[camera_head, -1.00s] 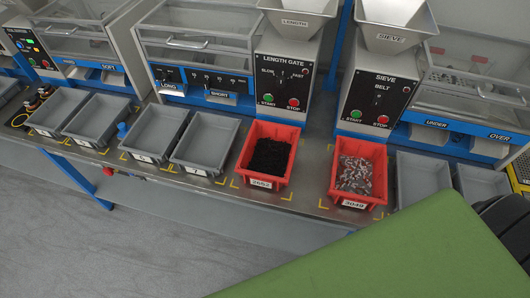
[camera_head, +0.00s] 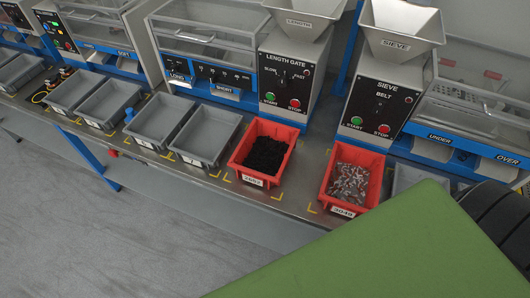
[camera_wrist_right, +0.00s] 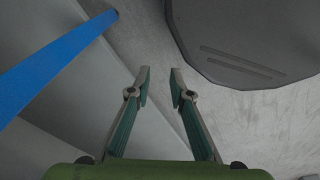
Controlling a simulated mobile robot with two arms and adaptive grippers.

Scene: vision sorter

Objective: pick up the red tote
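Two red totes stand on the steel bench in the head view. One red tote (camera_head: 240,158), full of black pieces, stands in front of the LENGTH GATE machine. The other red tote (camera_head: 327,186), holding small metal screw-like parts, stands in front of the SIEVE machine. My right gripper (camera_wrist_right: 160,72) shows in the right wrist view with its two fingers apart and nothing between them. It points at the grey floor, and no tote shows in that view. My left gripper is not in view.
Several grey totes, such as this one (camera_head: 160,121), stand along the bench. A blue bench leg (camera_wrist_right: 55,63) and a dark rounded base (camera_wrist_right: 245,45) flank the right gripper. My green body part covers the head view's lower right. Grey floor (camera_head: 80,230) lies open at lower left.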

